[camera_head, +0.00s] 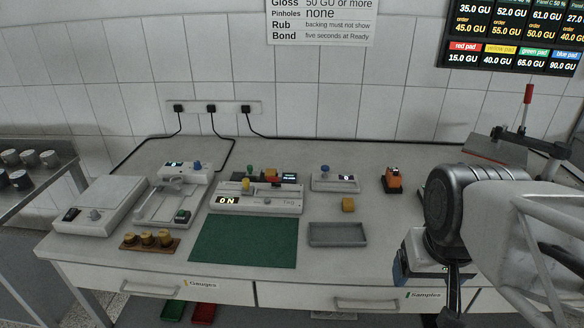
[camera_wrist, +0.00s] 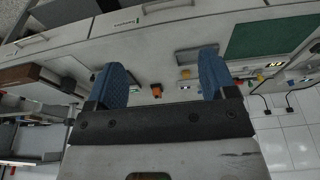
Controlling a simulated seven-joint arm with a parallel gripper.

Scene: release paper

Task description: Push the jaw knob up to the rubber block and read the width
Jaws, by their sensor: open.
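A long white device (camera_head: 262,207) with a lit "ON" display stands behind the green mat. A yellow knob (camera_head: 246,184) stands on its left part. A small red and dark block (camera_head: 271,175) and a lit readout (camera_head: 290,177) are just behind it. A white gauge (camera_head: 335,180) with a blue knob and a readout stands to the right. I cannot tell for certain which knob is the jaw knob or which piece is the rubber block. My gripper (camera_wrist: 160,62) is open and empty, its blue fingers apart. It is at the right, away from these devices.
A green mat (camera_head: 243,240) and grey tray (camera_head: 338,234) lie in front. A yellow block (camera_head: 348,204) and orange device (camera_head: 392,180) stand nearby. At left are a white frame device (camera_head: 163,210), a flat white box (camera_head: 98,206) and a wooden holder (camera_head: 150,243) with brass pieces.

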